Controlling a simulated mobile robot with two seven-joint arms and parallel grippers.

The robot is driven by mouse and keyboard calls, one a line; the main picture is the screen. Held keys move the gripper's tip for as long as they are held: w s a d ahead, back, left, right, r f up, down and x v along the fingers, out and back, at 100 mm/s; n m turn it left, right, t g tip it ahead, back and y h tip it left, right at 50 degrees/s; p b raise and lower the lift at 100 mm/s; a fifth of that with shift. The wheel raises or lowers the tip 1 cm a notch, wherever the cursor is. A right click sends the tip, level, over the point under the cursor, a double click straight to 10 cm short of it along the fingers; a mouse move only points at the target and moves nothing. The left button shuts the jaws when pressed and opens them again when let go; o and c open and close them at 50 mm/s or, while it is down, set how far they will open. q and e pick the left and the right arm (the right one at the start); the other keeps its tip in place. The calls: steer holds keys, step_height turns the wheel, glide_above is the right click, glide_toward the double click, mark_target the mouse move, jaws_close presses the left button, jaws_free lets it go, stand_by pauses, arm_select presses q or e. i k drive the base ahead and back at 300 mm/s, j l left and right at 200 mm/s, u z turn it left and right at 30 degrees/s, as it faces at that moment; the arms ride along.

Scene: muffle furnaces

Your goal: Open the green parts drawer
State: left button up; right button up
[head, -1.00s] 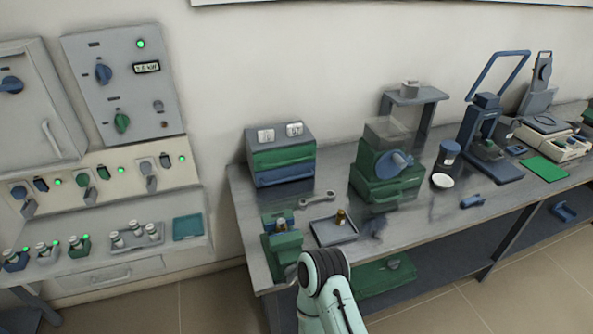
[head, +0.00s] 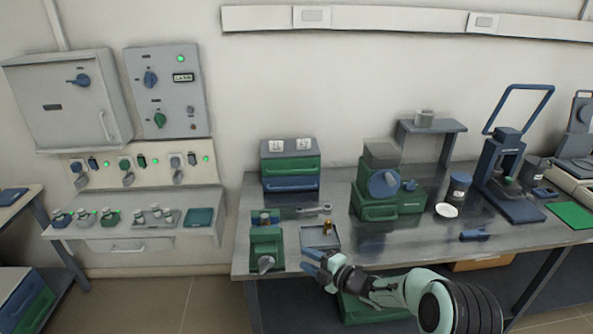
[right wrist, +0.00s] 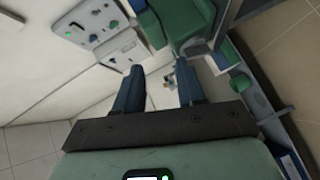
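A small grey cabinet (head: 284,149) stands at the back left of the metal bench, against the wall. Its upper drawer is green (head: 290,166) and the drawer below is blue (head: 291,184); both look shut. My right gripper (head: 312,269) is at the bench's front edge, in front of and below the cabinet, apart from it. In the right wrist view its two blue fingers (right wrist: 160,90) are spread with nothing held between them. My left gripper is not in view.
A green vise (head: 266,248), a small grey tray (head: 320,237) and a wrench (head: 314,210) lie between the gripper and cabinet. A green machine with a blue knob (head: 383,184) stands right of the cabinet. Another green and blue drawer unit (head: 25,305) is at lower left.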

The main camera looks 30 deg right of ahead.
mark_target(306, 165)
steer(key=i+l, duration=0.95)
steer(key=l, duration=0.2)
